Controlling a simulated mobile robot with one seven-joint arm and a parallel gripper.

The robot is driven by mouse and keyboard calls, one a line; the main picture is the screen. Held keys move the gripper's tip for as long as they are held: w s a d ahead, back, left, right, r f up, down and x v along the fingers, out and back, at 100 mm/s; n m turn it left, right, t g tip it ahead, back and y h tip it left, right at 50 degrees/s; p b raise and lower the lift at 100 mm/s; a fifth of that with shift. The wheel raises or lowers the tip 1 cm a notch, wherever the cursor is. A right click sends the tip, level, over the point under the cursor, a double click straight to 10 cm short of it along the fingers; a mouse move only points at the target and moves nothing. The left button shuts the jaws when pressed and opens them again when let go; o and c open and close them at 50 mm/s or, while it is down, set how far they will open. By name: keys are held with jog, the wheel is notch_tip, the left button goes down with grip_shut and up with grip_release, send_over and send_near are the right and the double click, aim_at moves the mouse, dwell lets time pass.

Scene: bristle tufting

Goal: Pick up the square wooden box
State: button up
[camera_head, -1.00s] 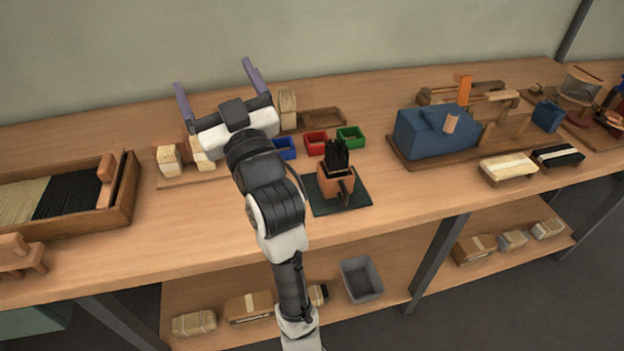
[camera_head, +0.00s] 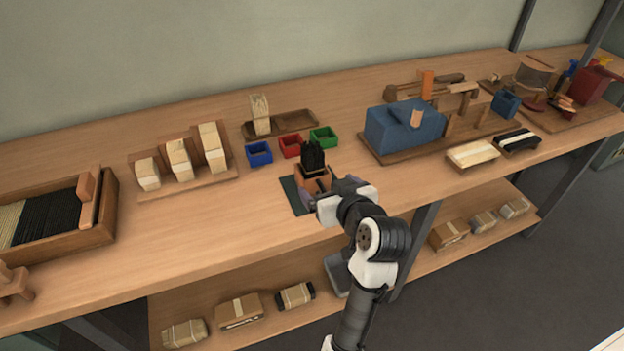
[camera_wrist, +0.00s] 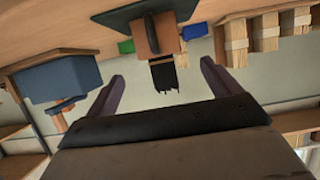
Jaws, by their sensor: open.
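The square wooden box (camera_head: 311,172) is brown and stands upright on a dark green mat (camera_head: 290,194), with black bristles (camera_head: 312,154) rising from its top. A dark handle-like part shows on its near side. My gripper (camera_head: 320,190) is at the near side of the box and partly hides it and the mat. In the wrist view, which is upside down, the box (camera_wrist: 158,35) shows ahead, between and beyond the two open purple fingers (camera_wrist: 162,72). The gripper is empty. I cannot tell whether a finger touches the box.
Blue (camera_head: 259,154), red (camera_head: 291,146) and green (camera_head: 323,137) bins stand behind the box. A stepped rack of pale bristle bundles (camera_head: 182,162) is to the left. A blue block (camera_head: 403,125) on a board is to the right. The bench front left of the mat is clear.

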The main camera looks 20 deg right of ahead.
aim_at(316, 174)
jog(key=p+x, duration=0.1)
jog(key=x, duration=0.7)
jog(key=shift+w+p, duration=0.2)
jog(key=shift+p, duration=0.1)
jog(key=shift+r, duration=0.1)
jog(key=c, duration=1.1)
